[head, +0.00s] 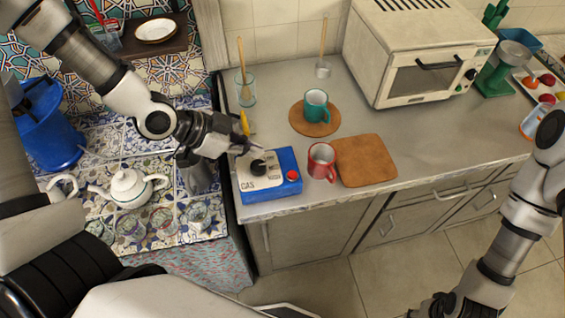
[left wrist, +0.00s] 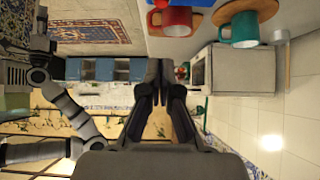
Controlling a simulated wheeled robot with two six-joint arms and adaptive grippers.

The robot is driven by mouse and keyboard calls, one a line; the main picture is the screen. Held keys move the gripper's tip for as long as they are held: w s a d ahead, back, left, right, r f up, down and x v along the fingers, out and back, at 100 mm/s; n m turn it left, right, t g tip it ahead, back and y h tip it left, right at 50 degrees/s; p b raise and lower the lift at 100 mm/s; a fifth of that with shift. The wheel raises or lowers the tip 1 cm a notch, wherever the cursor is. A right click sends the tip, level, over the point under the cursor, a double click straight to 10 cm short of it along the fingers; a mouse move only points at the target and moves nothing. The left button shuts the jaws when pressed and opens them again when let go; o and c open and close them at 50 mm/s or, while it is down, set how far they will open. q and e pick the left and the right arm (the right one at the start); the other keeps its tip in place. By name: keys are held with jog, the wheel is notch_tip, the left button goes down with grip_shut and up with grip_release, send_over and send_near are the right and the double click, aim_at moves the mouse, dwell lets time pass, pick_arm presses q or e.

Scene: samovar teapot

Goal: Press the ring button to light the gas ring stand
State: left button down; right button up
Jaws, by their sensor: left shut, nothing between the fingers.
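A blue box (head: 285,172) with a white top marked GAS sits on the counter's left end. It carries a black knob (head: 258,166) and a red button (head: 292,175). A strip of the blue box (left wrist: 193,3) shows at the top of the left wrist view. My left gripper (head: 252,148) is shut and empty, just behind and above the knob; I cannot tell whether it touches the box. In the left wrist view my left gripper (left wrist: 160,64) has its fingers together. My right gripper (head: 428,307) is at the bottom edge, partly cut off.
A red mug (head: 321,162) stands close right of the box, beside a brown board (head: 365,160). A teal mug (head: 315,106) stands on a round mat (head: 330,127). A toaster oven (head: 420,55) is behind right. A white teapot (head: 129,186) and glasses are on the tiled left surface.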

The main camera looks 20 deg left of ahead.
pick_arm(q)
jog(key=shift+d, duration=0.15)
jog(key=p, duration=0.2)
send_over(296, 174)
jog(key=s+a, duration=0.2)
jog(key=f, duration=0.6)
jog(key=shift+w+a+f, duration=0.15)
jog(key=shift+w+f, duration=0.05)
jog(key=shift+f, duration=0.15)
notch_tip(296, 174, down, 4)
jog(key=shift+w+r+p, duration=0.15)
jog(key=shift+r+p, duration=0.05)
jog(key=shift+p, duration=0.1)
jog(key=shift+a+f, duration=0.1)
jog(key=shift+f, duration=0.25)
jog(key=shift+f, duration=0.1)
